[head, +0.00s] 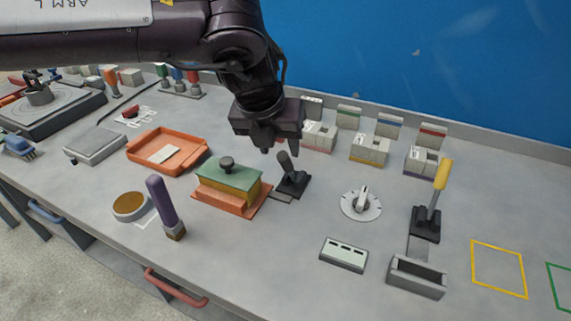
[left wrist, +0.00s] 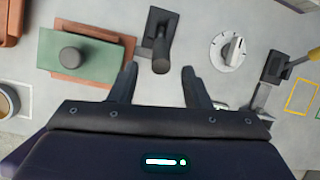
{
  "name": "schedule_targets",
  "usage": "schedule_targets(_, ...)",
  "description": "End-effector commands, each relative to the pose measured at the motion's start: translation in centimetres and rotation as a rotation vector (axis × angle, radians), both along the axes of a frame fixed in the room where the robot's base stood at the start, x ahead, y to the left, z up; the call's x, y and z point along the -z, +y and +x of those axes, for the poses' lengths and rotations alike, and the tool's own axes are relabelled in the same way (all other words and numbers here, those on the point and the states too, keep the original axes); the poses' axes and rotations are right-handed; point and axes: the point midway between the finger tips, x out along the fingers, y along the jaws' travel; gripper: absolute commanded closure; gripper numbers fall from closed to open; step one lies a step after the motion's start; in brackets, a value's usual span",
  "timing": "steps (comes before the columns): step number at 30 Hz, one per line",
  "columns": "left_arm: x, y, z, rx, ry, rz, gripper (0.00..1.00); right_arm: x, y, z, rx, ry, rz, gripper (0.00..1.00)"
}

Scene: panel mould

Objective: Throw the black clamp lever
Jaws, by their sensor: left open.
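The black clamp lever (head: 286,165) stands on a dark base on the grey bench, just right of the green-topped mould (head: 228,181), and leans a little to the left in the head view. In the left wrist view the black lever (left wrist: 161,50) points toward the camera, ahead of and between my fingertips. My left gripper (head: 276,149) is open and empty, above and slightly behind the lever in the head view. It also shows in the left wrist view (left wrist: 160,75), with its two fingers spread apart. I see no contact with the lever. My right gripper is out of view.
A yellow-handled lever (head: 441,178), a white dial (head: 361,203) and a grey open box (head: 417,277) stand to the right. An orange tray (head: 166,150) and a purple-handled brush (head: 165,207) are to the left. Small boxes line the back by the blue wall.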

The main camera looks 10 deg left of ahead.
Motion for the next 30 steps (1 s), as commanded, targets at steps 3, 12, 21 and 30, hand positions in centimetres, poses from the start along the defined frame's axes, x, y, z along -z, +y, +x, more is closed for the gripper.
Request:
schedule_targets(3, 1.7, -0.2, 0.6, 0.001, 0.005, 0.003, 0.57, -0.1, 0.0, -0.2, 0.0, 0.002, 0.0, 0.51)
schedule_targets(12, 5.6, -0.9, 2.2, 0.001, 0.003, 0.002, 0.57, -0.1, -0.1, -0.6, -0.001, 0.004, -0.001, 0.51)
schedule_targets(21, 6.3, -1.0, 2.5, 0.0, 0.001, 0.001, 0.57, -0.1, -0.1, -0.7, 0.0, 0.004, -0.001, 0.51)
schedule_targets(30, 6.2, -1.0, 2.4, 0.0, 0.001, 0.001, 0.86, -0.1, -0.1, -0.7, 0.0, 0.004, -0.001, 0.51)
